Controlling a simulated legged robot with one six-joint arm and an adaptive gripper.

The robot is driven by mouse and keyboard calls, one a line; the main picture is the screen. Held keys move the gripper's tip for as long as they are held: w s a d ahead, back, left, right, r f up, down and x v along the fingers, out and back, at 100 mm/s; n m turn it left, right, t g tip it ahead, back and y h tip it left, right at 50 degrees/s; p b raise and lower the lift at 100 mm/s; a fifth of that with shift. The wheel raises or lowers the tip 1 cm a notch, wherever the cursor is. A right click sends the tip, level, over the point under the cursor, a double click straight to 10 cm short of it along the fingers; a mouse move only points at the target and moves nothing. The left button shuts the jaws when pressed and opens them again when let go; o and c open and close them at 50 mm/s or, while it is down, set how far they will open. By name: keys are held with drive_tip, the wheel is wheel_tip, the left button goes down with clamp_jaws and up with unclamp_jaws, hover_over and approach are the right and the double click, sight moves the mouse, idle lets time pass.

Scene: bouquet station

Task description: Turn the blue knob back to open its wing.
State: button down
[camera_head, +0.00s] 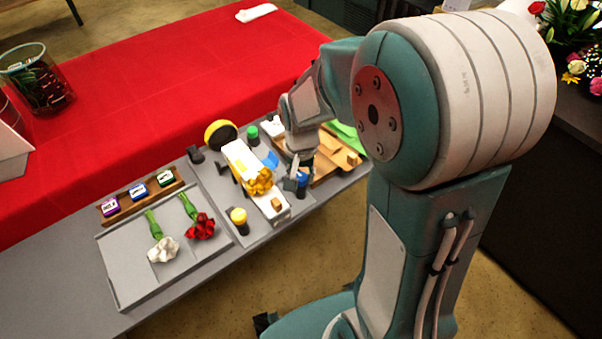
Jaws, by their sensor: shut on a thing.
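The blue knob (302,180) stands on the grey board near its right front side, partly hidden by my gripper. My gripper (296,172) reaches down from the upper right, with its fingers shut on the blue knob. A flat blue piece (271,160) shows just left of the gripper, beside the white block; I cannot tell whether it is the wing. The white block (241,155) carries a yellow-gold flower (259,181) at its middle.
A yellow knob (238,214) and a green knob (252,133) stand on the same board. A grey tray (124,276) with white and red flowers lies left. A wooden tray (338,150) lies behind the gripper. Red cloth (150,110) covers the table behind.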

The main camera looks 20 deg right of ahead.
sight(300, 176)
drive_tip(key=shift+s+f, duration=0.1)
drive_tip(key=shift+c, duration=1.5)
unclamp_jaws()
drive_tip(key=shift+a, duration=0.1)
wheel_tip(300, 176, up, 12)
drive_tip(key=s+r+n+t, duration=0.2)
drive_tip(key=s, duration=0.5)
drive_tip(key=s+r+n+t, duration=0.3)
drive_tip(key=s, duration=0.4)
drive_tip(key=shift+r+n+t, duration=0.3)
